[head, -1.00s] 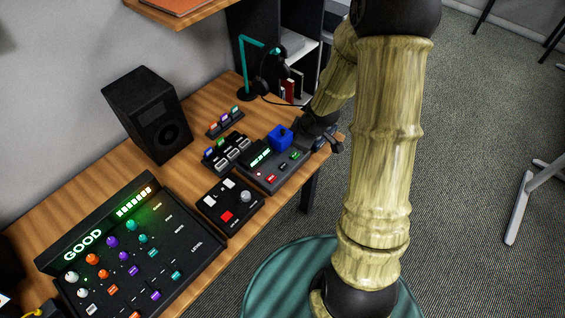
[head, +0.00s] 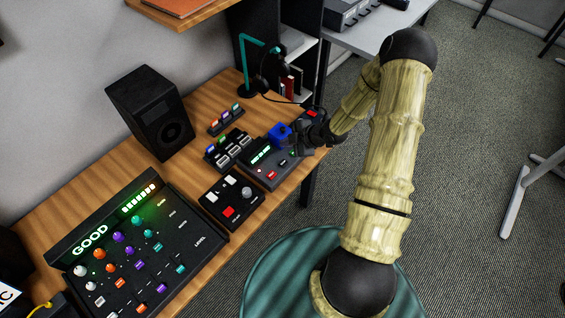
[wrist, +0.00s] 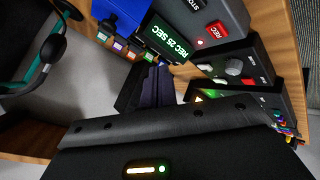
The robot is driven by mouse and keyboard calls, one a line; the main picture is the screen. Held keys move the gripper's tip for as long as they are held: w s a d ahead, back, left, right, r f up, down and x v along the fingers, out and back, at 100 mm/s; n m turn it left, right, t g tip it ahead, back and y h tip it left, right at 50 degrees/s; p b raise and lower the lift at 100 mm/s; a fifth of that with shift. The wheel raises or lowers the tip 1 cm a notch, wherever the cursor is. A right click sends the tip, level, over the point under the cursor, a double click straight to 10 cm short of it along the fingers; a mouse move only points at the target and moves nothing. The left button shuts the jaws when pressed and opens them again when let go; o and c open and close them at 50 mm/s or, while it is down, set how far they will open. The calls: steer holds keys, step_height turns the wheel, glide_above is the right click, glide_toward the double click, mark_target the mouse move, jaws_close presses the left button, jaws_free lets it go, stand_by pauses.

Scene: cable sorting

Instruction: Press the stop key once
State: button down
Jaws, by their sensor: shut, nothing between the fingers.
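The recorder (head: 258,170) is a dark box on the desk with a lit green display. In the wrist view its screen (wrist: 166,37) reads "REC 25 SEC". The stop key (wrist: 186,4) is dark with white lettering, cut off by the top edge of the wrist view, beside the red REC key (wrist: 217,30). In the head view the stop key (head: 283,162) is a small dark patch. My gripper (head: 297,150) is over the recorder's far right end. In the wrist view its dark fingers (wrist: 158,72) are together and empty, apart from the stop key. Contact with the recorder cannot be told.
A blue block (head: 279,133) stands behind the recorder, close to my gripper. A small panel (head: 231,202) with a knob and a large mixer (head: 140,245) reading "GOOD" lie nearer. A black speaker (head: 150,115) and a teal lamp (head: 246,75) stand at the back.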

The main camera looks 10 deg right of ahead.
mark_target(286, 164)
steer(key=shift+f+b, duration=3.3)
steer(key=shift+f, duration=1.05)
steer(key=shift+f, duration=0.1)
steer(key=shift+f+b, duration=0.3)
steer(key=shift+b, duration=0.05)
steer(key=shift+f+b, duration=0.35)
steer(key=shift+f, duration=0.05)
steer(key=shift+r, duration=0.1)
steer(key=shift+r+p, duration=0.6)
steer(key=shift+r, duration=0.15)
steer(key=shift+r+p, duration=1.95)
steer(key=shift+r, duration=0.6)
